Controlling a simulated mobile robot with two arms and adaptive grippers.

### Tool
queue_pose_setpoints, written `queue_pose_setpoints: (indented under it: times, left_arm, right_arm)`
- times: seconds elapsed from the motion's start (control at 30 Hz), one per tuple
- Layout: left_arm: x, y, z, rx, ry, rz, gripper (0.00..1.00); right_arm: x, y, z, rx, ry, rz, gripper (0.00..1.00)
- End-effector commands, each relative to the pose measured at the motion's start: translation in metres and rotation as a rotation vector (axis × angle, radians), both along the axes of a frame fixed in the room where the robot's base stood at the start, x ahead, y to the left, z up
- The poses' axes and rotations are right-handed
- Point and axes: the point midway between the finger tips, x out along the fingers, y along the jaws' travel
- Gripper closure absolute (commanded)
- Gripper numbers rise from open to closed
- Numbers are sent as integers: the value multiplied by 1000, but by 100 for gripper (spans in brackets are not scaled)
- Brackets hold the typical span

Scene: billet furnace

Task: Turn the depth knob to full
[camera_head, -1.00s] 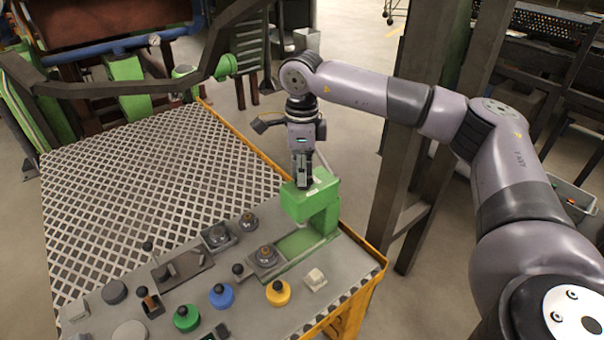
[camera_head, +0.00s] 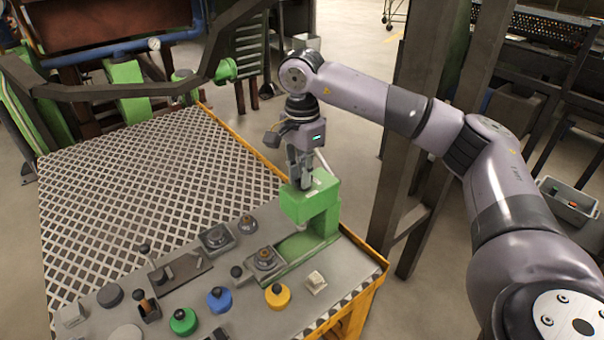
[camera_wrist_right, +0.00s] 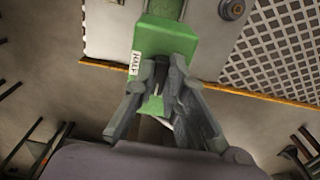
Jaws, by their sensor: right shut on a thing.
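The green press-like head (camera_head: 311,200) stands at the right end of the control panel (camera_head: 215,262). My right gripper (camera_head: 302,180) points down onto its top. In the right wrist view, the fingers of my right gripper (camera_wrist_right: 162,72) close together over the green head (camera_wrist_right: 165,38). They are shut on the depth knob, which they mostly hide. A white label reading HALF (camera_wrist_right: 136,62) shows beside the fingers. The knob's exact setting cannot be read. My left gripper is not in view.
The panel carries a green knob (camera_head: 183,321), a blue knob (camera_head: 220,300), a yellow knob (camera_head: 278,295) and several levers. A patterned metal deck (camera_head: 150,190) lies left of the head. A dark post (camera_head: 428,130) stands close to my right arm.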

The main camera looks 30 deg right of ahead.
Motion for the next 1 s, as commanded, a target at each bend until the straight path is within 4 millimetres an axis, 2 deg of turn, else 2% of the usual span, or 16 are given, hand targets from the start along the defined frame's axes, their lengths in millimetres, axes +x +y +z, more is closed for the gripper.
queue_pose_setpoints:
  times: [0.53, 0.57, 0.6, 0.83, 1.0]
  left_arm:
    - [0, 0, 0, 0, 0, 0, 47]
    - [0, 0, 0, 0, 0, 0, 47]
    - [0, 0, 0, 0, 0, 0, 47]
    - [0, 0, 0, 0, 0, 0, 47]
    - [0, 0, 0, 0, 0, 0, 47]
  right_arm:
    - [1, 0, 2, 0, -5, 24, 100]
    - [1, 0, 2, 0, -5, 24, 87]
    - [1, 0, 2, 0, -5, 24, 84]
    - [0, 0, 1, 0, -2, 24, 69]
    - [0, 0, 0, 0, -1, 23, 68]
